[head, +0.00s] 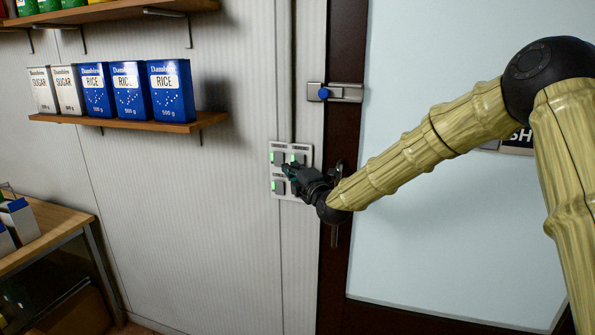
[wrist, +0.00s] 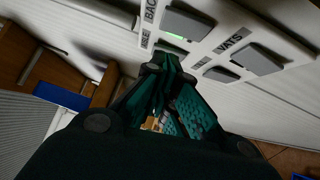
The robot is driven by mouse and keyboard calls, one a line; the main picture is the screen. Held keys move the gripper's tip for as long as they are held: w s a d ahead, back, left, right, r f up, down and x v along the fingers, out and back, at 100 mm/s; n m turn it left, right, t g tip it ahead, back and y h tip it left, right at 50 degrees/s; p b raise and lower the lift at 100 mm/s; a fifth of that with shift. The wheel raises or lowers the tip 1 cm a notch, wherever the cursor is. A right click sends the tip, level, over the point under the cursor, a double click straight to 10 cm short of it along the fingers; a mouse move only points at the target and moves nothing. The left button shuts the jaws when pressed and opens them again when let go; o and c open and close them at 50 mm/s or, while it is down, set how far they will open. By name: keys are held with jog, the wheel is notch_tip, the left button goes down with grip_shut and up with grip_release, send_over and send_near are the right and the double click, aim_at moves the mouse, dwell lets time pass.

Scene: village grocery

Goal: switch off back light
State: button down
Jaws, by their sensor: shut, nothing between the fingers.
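A pale switch panel (head: 277,148) with grey rocker switches is on the wall left of the door. Green lamps glow by the upper two switches and the lower left one; the lower right is hidden by my gripper. In the wrist view, a label starting "BAC" (wrist: 150,11) sits beside a grey switch (wrist: 188,22) with a lit green lamp (wrist: 176,38). Another label (wrist: 234,46), seemingly "VANS", is beside a second switch (wrist: 257,58). My gripper (head: 287,170) is shut and empty, its tips (wrist: 166,62) close to the panel; contact cannot be told.
A dark-framed door (head: 345,200) with a pale pane and a latch (head: 342,93) is right of the panel. A wooden shelf (head: 130,123) with sugar and rice packs hangs to the left. A wooden table (head: 50,228) stands at lower left. The wall below the shelf is clear.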

aim_at(300, 162)
jog(key=shift+w+d+r+p, duration=0.1)
jog(key=shift+w+d+p, duration=0.2)
jog(key=shift+w, duration=0.45)
jog(key=shift+w+d+r+p, duration=0.1)
jog(key=shift+w+d+p, duration=0.2)
jog(key=shift+w, duration=0.4)
jog(key=shift+d, duration=0.1)
jog(key=shift+r, duration=0.1)
